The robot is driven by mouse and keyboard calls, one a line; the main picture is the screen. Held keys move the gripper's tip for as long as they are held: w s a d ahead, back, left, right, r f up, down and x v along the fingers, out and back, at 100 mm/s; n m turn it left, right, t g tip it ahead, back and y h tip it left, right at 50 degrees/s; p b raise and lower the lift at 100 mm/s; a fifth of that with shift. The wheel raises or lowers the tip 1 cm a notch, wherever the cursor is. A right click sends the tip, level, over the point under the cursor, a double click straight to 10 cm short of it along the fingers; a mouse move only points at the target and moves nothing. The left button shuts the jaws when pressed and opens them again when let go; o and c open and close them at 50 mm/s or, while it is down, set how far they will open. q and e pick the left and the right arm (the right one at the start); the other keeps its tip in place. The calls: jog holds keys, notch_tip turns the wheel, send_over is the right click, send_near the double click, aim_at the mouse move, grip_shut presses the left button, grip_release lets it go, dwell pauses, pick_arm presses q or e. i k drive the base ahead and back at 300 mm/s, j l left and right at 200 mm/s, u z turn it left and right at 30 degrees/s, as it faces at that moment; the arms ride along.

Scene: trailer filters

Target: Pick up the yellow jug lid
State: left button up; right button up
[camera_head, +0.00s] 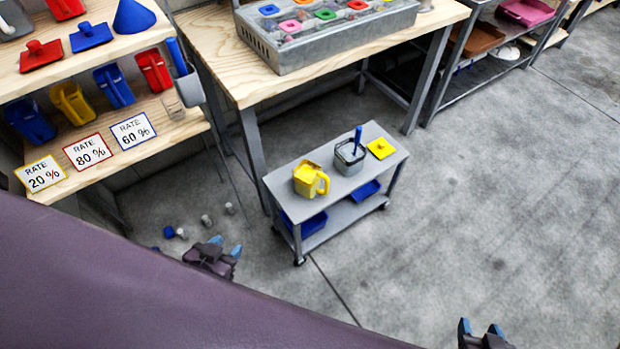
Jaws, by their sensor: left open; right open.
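The yellow jug lid (380,148) lies flat on the right end of the top of a small grey cart (374,133). The yellow jug (310,179) stands upright on the left part of the same cart top, its handle toward the right. My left gripper (227,245) is open and empty, low in the picture to the left of the cart. My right gripper (481,328) is open and empty at the bottom edge, well below and right of the lid. Neither gripper touches anything of the task.
A grey container (349,160) with a blue handle stands between jug and lid. Blue trays (311,226) sit on the cart's lower shelf. A wooden table (225,50) stands behind, shelves (178,129) at left. Small items lie on the floor near my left gripper. The floor (500,190) at right is clear.

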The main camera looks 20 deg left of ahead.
aim_at(381, 147)
jog(key=i+l+u, duration=0.35)
jog(key=l, duration=0.15)
jog(key=l+u, duration=0.2)
jog(key=i+l+u, duration=0.3)
jog(key=l, duration=0.25)
jog(key=i+l+u, duration=0.15)
jog(key=l, duration=0.15)
jog(key=i, duration=0.3)
